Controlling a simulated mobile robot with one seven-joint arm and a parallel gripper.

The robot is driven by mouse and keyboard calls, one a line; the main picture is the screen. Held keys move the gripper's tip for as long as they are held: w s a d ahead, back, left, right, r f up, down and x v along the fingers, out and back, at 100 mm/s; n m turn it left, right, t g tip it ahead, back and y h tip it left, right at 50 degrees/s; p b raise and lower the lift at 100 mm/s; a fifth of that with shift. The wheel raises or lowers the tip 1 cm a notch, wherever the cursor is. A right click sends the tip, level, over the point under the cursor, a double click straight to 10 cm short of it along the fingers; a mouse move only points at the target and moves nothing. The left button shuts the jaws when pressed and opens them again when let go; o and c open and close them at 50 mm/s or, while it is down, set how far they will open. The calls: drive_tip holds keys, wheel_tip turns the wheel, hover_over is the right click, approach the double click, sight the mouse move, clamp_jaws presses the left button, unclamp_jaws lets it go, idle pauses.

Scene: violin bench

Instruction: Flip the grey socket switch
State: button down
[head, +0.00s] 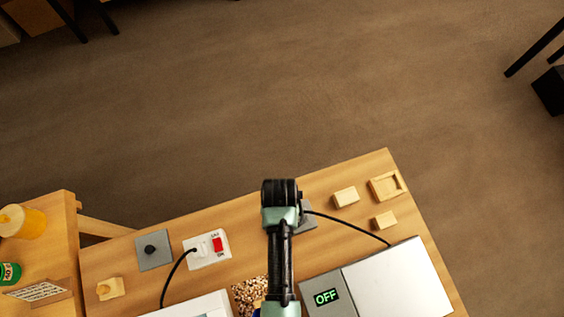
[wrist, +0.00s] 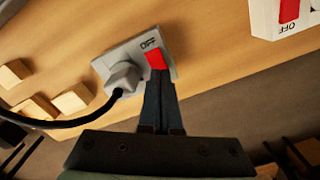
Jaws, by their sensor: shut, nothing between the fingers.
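The grey socket (wrist: 126,58) shows in the wrist view with a plug and black cable in it. Its red switch (wrist: 156,60) is beside the plug, and an OFF label is readable next to it. My gripper (wrist: 160,82) is shut and empty, its fingertips at the near edge of the red switch. I cannot tell whether they touch it. In the head view the grey socket (head: 308,218) is mostly hidden behind my arm, and so are my fingertips.
A white socket (head: 199,258) with its own red switch (head: 217,244) stands to the left. A device with a display (head: 326,297) reading OFF is at the front right. Small wooden blocks (head: 345,197) lie to the right. A grey plate with a black knob (head: 154,250) is farther left.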

drive_tip(key=shift+f+b, duration=0.45)
drive_tip(key=shift+f, duration=0.25)
drive_tip(key=shift+r, duration=0.1)
wheel_tip(320, 180, up, 7)
drive_tip(key=p, duration=0.7)
drive_tip(key=shift+p, duration=0.3)
idle(0.5)
